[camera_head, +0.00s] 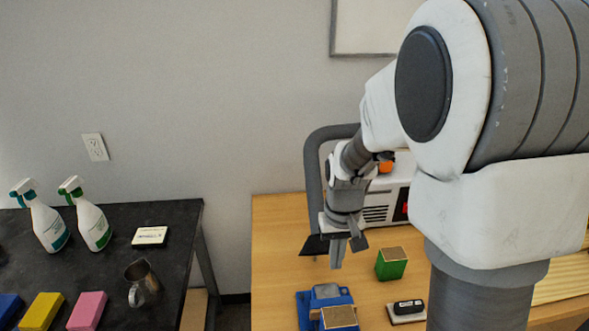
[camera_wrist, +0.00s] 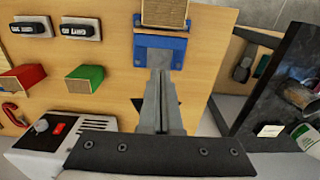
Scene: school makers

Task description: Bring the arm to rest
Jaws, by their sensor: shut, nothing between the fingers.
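My gripper (camera_head: 337,252) points down above the left part of the wooden table (camera_head: 275,230). Its two fingers are together with nothing between them. They also show closed in the wrist view (camera_wrist: 160,75). In the head view my arm runs from the right side of the picture, with large white and grey links in front of the table's right part. Some of the table is hidden behind them.
A blue vise (camera_head: 325,296) stands below the gripper in the picture, with a green block (camera_head: 391,263) to its right. A white machine (camera_head: 392,198) stands behind. The dark table (camera_head: 165,215) at left holds spray bottles (camera_head: 92,224), a metal pitcher (camera_head: 142,282) and sponges.

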